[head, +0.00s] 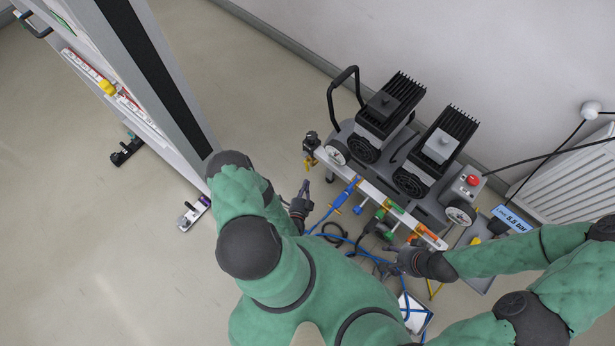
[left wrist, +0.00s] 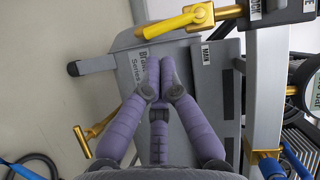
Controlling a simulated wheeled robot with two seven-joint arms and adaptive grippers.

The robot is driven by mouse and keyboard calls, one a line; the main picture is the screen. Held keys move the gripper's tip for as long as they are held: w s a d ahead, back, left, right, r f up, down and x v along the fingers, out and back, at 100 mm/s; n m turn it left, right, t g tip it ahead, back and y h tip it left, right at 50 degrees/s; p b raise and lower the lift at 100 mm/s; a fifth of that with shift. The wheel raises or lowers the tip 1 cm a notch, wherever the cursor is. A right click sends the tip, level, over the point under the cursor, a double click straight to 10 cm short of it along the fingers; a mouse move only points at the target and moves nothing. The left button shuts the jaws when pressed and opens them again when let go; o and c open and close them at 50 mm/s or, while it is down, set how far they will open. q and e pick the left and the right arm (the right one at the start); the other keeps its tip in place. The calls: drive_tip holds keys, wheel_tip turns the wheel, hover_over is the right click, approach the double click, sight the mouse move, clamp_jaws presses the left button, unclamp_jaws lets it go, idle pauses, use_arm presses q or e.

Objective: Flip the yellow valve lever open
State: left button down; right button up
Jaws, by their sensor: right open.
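The yellow valve lever (left wrist: 180,22) sits at the top of the left wrist view, running sideways from a brass fitting beside a MAIN label. In the head view a yellow lever (head: 308,163) shows at the left end of the compressor's pipe rail. My left gripper (head: 305,186) is just below it there. In the left wrist view the fingertips of my left gripper (left wrist: 160,64) are together, with nothing seen between them, apart from the lever and below it in the picture. My right gripper (head: 388,262) is open near the rail's right part, with nothing seen in it.
The compressor (head: 410,170) stands by the wall with gauges and a red button (head: 473,180). Several coloured valves and blue hoses line its front rail. Bare floor lies between.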

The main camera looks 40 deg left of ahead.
use_arm(q)
drive_tip(key=f+v, duration=0.1)
drive_tip(key=v, duration=0.6)
drive_tip(key=shift+r, duration=0.45)
